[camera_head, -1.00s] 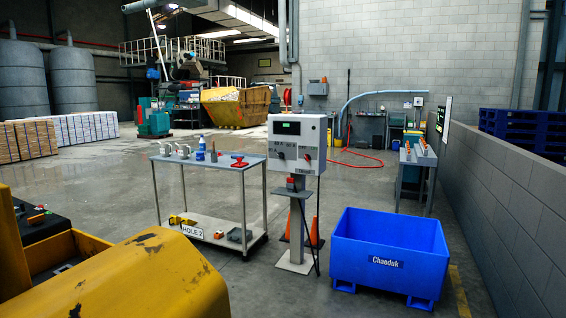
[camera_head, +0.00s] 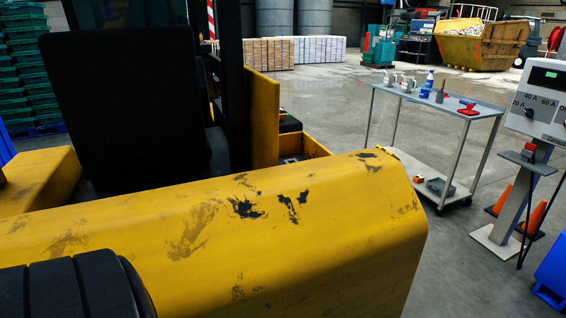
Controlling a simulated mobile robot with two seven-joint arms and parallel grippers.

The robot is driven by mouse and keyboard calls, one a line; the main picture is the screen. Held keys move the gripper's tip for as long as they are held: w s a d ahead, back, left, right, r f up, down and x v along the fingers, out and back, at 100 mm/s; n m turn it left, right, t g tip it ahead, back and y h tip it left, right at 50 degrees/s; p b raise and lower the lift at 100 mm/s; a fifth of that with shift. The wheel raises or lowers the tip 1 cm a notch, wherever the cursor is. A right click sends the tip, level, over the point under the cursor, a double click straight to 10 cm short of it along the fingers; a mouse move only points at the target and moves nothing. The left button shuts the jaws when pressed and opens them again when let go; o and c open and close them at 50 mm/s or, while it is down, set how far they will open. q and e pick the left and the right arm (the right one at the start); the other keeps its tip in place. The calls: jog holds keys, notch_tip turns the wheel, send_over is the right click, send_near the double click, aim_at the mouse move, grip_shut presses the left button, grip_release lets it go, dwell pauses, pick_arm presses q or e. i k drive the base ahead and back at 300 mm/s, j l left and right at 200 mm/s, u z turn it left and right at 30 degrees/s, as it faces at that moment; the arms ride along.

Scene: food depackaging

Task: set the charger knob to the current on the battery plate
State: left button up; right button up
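The light-grey charger (camera_head: 541,98) stands on a post at the right edge, partly cut off by the frame. Its dark knob (camera_head: 529,113) sits below a dark display, with labels 20 A, 40 A and 60 A around it. Its exact pointing is too small to tell. A black block (camera_head: 290,123), perhaps the battery, shows partly behind the yellow vehicle's panel. No battery plate can be read. Neither of my grippers is in view.
The yellow vehicle (camera_head: 230,225) with a black seat fills the foreground and left. A metal trolley (camera_head: 483,107) stands between it and the charger. Orange cones (camera_head: 534,218) and a blue bin (camera_head: 553,274) are at the right. Wet open floor lies behind.

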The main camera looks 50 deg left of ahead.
aim_at(529, 112)
jog(key=i+l+z, duration=0.25)
jog(key=i, duration=0.3)
jog(key=i+l+z, duration=0.3)
jog(key=i, duration=0.2)
jog(key=i+u, duration=0.25)
jog(key=i, duration=0.5)
jog(key=i+l+u, duration=0.25)
jog(key=i, duration=0.45)
jog(key=i+j+u, duration=0.15)
jog(key=u, duration=0.3)
jog(key=i+u, duration=0.6)
jog(key=u, duration=0.25)
jog(key=i+l+u, duration=0.2)
jog(key=u, duration=0.25)
jog(key=i+j+u, duration=0.1)
jog(key=u, duration=0.35)
jog(key=i+u, duration=0.5)
jog(key=u, duration=0.35)
jog(key=i+u, duration=0.15)
jog(key=u, duration=0.3)
jog(key=i+u, duration=0.4)
jog(key=k, duration=0.7)
jog(key=z, duration=3.15)
